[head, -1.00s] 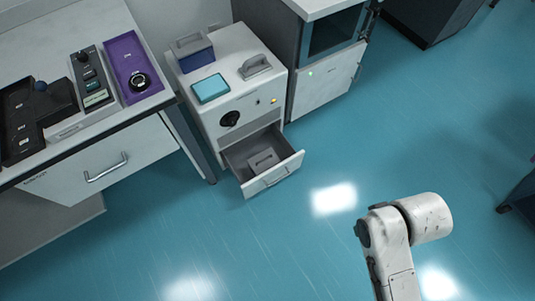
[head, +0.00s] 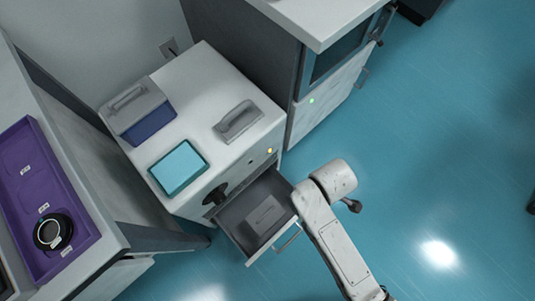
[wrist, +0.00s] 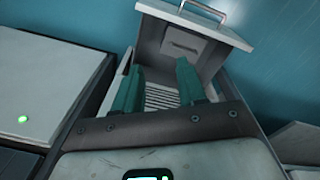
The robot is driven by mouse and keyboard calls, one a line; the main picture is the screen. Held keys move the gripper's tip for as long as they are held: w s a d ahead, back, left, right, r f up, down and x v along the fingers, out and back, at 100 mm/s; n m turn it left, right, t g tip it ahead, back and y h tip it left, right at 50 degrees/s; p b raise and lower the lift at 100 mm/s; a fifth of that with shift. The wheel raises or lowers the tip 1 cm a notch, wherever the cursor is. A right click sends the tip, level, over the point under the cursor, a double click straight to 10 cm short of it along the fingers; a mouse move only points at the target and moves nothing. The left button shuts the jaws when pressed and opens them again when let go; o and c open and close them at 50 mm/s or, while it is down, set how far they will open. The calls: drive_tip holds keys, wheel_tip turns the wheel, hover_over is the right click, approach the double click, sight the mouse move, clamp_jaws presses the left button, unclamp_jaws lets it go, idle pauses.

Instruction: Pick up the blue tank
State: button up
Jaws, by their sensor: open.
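A blue tank with a grey handled lid (head: 148,128) stands at the back left of the top of a white cabinet (head: 222,85) in the head view. I cannot make it out in the wrist view. My gripper (wrist: 158,78) shows in the wrist view as two teal fingers set apart, with nothing between them. Beyond the fingers is the cabinet's open drawer (wrist: 235,32), with a grey piece inside. In the head view my arm is right of the drawer, and the fingers cannot be made out there.
On the cabinet top are a light-blue square panel (head: 178,167) and a grey handled piece (head: 238,121). The open drawer (head: 235,210) juts from the front and holds a grey piece. A purple tray (head: 85,230) lies on the left bench. Floor at the right is clear.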

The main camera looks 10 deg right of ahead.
drive_tip(key=a+f+n+b, duration=0.3)
drive_tip(key=a+f+n, duration=0.1)
drive_tip(key=f, duration=0.3)
drive_tip(key=a+f+n+b, duration=0.4)
drive_tip(key=a+f, duration=0.1)
drive_tip(key=f, duration=0.2)
drive_tip(key=w+a+f+n+b, duration=0.1)
drive_tip(key=a+f+n+b, duration=0.2)
drive_tip(key=f, duration=0.3)
drive_tip(key=shift+a+f+n, duration=0.4)
drive_tip(key=shift+a+n, duration=0.2)
drive_tip(key=shift+a, duration=0.05)
drive_tip(key=b, duration=0.3)
hover_over(265, 214)
wheel_tip(265, 214, down, 5)
drive_tip(key=shift+s+d+r, duration=0.15)
drive_tip(key=shift+r, duration=0.05)
drive_tip(key=shift+f+b, duration=1.95)
drive_tip(key=shift+f, duration=1.15)
drive_tip(key=shift+r, duration=0.1)
clamp_jaws()
drive_tip(key=shift+w, duration=0.2)
